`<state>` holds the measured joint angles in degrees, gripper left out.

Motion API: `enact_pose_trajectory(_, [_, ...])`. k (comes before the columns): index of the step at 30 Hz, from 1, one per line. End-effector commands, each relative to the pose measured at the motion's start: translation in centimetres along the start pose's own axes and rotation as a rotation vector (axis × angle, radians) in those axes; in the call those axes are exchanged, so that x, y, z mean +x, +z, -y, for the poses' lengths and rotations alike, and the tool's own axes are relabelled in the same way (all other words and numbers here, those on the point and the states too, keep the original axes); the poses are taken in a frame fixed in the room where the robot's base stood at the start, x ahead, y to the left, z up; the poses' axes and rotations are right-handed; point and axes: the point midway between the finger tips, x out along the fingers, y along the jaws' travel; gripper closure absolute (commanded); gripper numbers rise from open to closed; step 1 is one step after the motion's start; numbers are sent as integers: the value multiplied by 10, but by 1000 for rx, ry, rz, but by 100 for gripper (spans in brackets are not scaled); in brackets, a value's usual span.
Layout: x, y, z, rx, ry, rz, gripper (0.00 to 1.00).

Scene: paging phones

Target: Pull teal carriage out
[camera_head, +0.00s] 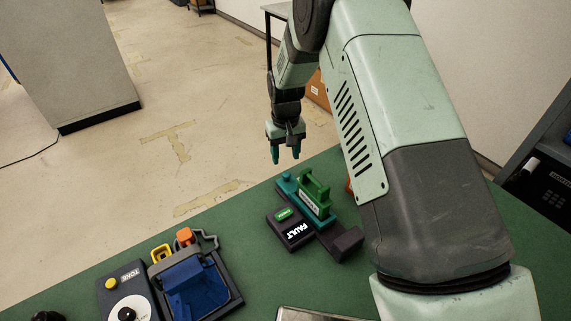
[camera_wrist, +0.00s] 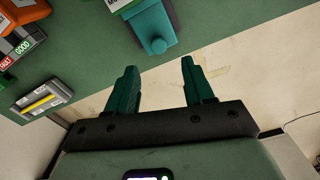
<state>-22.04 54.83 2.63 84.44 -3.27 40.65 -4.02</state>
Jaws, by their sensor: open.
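The teal carriage (camera_head: 286,186) sits on a dark base near the far edge of the green table, with a round teal knob at its far end. A green handled block (camera_head: 314,190) stands on it. The carriage also shows at the top of the wrist view (camera_wrist: 150,22), its knob pointing toward my fingers. My gripper (camera_head: 286,157) is open and empty, with teal fingers. It hangs just beyond the table edge, apart from the knob. In the wrist view, the gap between the fingertips (camera_wrist: 158,64) lies below the knob.
A blue-lidded tray (camera_head: 195,285) and a TONE box (camera_head: 112,283) stand at the front left. In the wrist view, GOOD-labelled parts (camera_wrist: 20,46) and a yellow-striped box (camera_wrist: 42,98) lie left. My arm hides the table's right part.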

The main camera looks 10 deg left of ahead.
Motion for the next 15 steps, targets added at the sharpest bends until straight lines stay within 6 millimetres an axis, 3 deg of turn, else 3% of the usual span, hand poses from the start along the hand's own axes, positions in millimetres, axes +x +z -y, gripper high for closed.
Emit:
enact_pose_trajectory(6, [-36,-1,0,0,0,-3,48])
enact_pose_trajectory(15, [-46,0,0,0,0,-1,48])
